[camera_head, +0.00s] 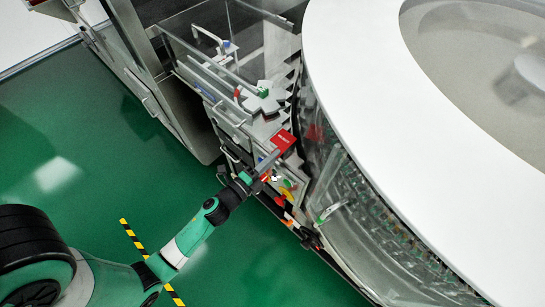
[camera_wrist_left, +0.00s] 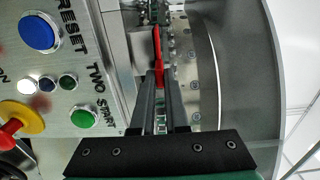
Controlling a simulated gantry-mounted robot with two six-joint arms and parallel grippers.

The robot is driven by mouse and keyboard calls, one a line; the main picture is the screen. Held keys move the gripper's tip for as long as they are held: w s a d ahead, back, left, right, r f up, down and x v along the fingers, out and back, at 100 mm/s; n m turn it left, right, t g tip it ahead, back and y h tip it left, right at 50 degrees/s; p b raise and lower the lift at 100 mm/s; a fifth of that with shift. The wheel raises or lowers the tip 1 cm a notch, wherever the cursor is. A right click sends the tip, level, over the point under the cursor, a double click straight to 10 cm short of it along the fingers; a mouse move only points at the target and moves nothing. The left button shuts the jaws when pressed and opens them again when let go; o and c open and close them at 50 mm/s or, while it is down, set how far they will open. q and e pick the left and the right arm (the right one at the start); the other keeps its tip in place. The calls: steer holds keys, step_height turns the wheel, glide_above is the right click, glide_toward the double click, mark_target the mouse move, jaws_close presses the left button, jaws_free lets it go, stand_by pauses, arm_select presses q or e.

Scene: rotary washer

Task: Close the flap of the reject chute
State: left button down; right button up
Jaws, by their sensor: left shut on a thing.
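The red flap (camera_head: 283,140) of the reject chute, with faint white lettering, shows in the head view beside the round machine's clear wall. My left gripper (camera_head: 272,157) reaches it from the lower left and is shut on it. In the left wrist view the flap (camera_wrist_left: 157,50) is seen nearly edge-on as a narrow red strip. Its near end is between the fingertips of my left gripper (camera_wrist_left: 160,80). The chute's opening is hard to make out. My right gripper is in neither view.
A control panel (camera_wrist_left: 60,85) with blue, green and yellow-ringed buttons is close left of the fingers. The large white round machine top (camera_head: 350,60) fills the right side. A clear-walled infeed with a star wheel (camera_head: 264,98) stands behind. Green floor (camera_head: 110,150) is open at left.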

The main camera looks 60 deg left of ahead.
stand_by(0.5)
arm_select(q)
steer(key=c, duration=0.9)
jaws_free()
steer(key=v, duration=1.1)
steer(key=shift+s+d+b, duration=0.1)
steer(key=shift+s+b, duration=0.25)
